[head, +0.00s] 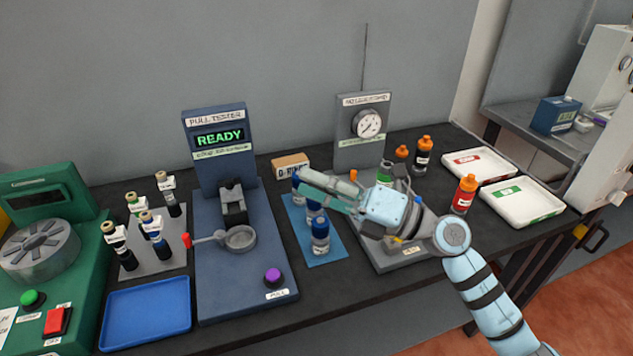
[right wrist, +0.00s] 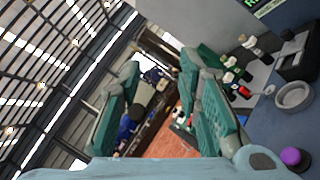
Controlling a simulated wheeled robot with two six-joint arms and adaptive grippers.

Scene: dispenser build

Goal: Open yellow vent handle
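A small yellow part (head: 397,240), seemingly the vent handle, shows low on the grey gauge stand's base, just below my right wrist. My right arm covers much of that base, so the handle's shape and position are hard to tell. My right gripper (head: 306,184) points left, above the blue mat with blue-capped bottles, left of the yellow part and apart from it. The right wrist view shows its two green fingers (right wrist: 158,75) spread with nothing between them. My left gripper is not in view.
The gauge stand (head: 358,150) rises behind my right gripper. Orange-capped bottles (head: 465,195) stand right of it, near two white trays (head: 524,204). The pull tester (head: 220,150) is to the left, with a blue tray (head: 146,312) and several small bottles beyond.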

